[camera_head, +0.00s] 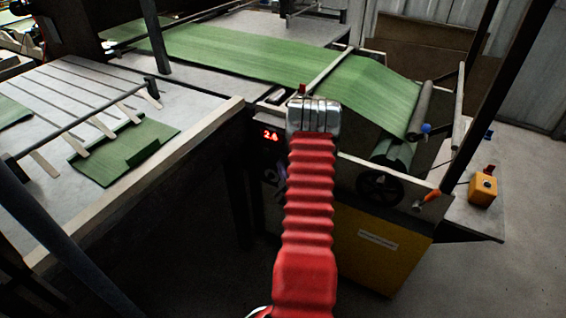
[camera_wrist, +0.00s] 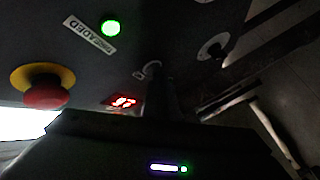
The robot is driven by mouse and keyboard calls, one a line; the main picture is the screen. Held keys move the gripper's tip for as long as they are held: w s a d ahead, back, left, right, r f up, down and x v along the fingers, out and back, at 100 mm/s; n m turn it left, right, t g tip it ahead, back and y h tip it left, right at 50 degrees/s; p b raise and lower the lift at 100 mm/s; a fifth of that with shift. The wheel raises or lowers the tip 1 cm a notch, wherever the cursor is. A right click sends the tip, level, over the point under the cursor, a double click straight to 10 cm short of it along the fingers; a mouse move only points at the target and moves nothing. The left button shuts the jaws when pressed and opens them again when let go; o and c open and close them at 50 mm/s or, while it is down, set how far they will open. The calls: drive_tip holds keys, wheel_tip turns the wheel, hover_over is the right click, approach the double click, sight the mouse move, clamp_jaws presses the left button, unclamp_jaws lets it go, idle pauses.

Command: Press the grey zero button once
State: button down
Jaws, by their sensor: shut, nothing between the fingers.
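In the wrist view, my gripper (camera_wrist: 157,82) is shut and empty, a narrow dark shape pointing at the machine's dark control panel (camera_wrist: 160,22). A small pale ring (camera_wrist: 152,68) shows on the panel right at its tip. This may be the grey zero button; it is mostly covered, and I cannot tell whether the tip touches it. A red digital display (camera_wrist: 123,101) lies just left of the fingers. In the head view the display (camera_head: 270,135) reads about 2.6, left of my arm, and my arm hides the fingertips and the button.
In the wrist view, a red mushroom button on a yellow base (camera_wrist: 45,90) is at left, a lit green lamp (camera_wrist: 111,27) above, and a dark knob (camera_wrist: 213,50) at right. In the head view, green web (camera_head: 270,65) runs over the machine beside a handwheel (camera_head: 380,187).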

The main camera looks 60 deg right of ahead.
drive_tip(key=shift+d, duration=0.2)
drive_tip(key=shift+a, duration=0.1)
idle(0.4)
drive_tip(key=shift+a, duration=0.75)
drive_tip(key=shift+a, duration=0.15)
drive_tip(key=shift+s+a, duration=0.15)
drive_tip(key=shift+a, duration=1.05)
drive_tip(key=shift+s+a, duration=0.15)
drive_tip(key=shift+a, duration=1.05)
drive_tip(key=shift+f, duration=0.1)
